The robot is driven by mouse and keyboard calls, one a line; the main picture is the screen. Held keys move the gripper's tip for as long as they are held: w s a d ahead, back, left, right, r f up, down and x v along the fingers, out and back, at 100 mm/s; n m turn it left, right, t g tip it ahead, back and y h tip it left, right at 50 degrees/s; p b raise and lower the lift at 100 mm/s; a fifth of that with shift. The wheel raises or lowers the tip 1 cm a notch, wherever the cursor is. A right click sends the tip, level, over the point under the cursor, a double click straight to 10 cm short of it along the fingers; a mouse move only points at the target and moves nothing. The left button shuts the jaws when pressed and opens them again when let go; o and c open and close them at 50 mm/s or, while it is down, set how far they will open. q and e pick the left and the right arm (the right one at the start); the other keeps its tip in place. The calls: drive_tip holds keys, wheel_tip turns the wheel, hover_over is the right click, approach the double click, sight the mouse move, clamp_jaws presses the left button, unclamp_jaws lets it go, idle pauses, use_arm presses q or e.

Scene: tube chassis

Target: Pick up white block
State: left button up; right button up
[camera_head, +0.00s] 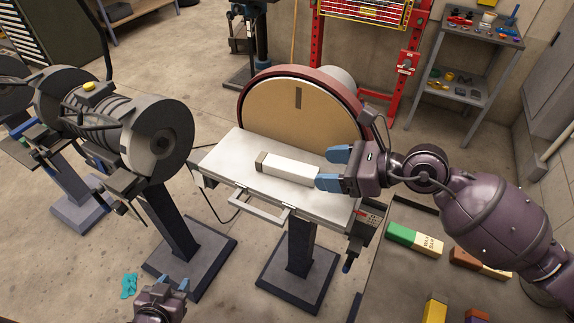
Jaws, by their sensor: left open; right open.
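The white block (290,170) lies on the flat metal table of the disc sander, with a brown end (262,161) at its left. My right gripper (333,168) reaches in from the right, open, with its two blue fingers pointing left. The fingertips are by the block's right end; the nearer finger overlaps or adjoins that end in the picture. I cannot tell if they touch. My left gripper (174,285) is at the bottom edge, low and left of the sander, open and empty.
The sander's table (225,160) sits before a large tan disc (300,110) in a dark red guard. A bench grinder (150,135) stands at left. Several coloured blocks, one green and cream (413,238), lie at lower right. A grey shelf (465,70) stands at the back right.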

sight(296, 167)
drive_tip(key=shift+x, duration=1.3)
drive_tip(key=p+x, duration=0.1)
drive_tip(key=x, duration=0.2)
drive_tip(key=shift+a+r, duration=0.15)
drive_tip(key=shift+a, duration=0.15)
drive_tip(key=shift+w+a+f, duration=0.2)
drive_tip(key=shift+a+f, duration=0.1)
drive_tip(key=shift+a, duration=0.1)
use_arm(q)
drive_tip(key=shift+w+d+r, duration=0.2)
drive_tip(key=shift+w+r, duration=0.45)
drive_tip(key=shift+r, duration=0.3)
use_arm(e)
drive_tip(key=shift+c, duration=0.5)
drive_tip(key=c, duration=0.9)
use_arm(q)
drive_tip(key=shift+s+f, duration=0.2)
drive_tip(key=shift+s, duration=0.1)
use_arm(e)
drive_tip(key=shift+r, duration=0.1)
drive_tip(key=shift+c, duration=1.1)
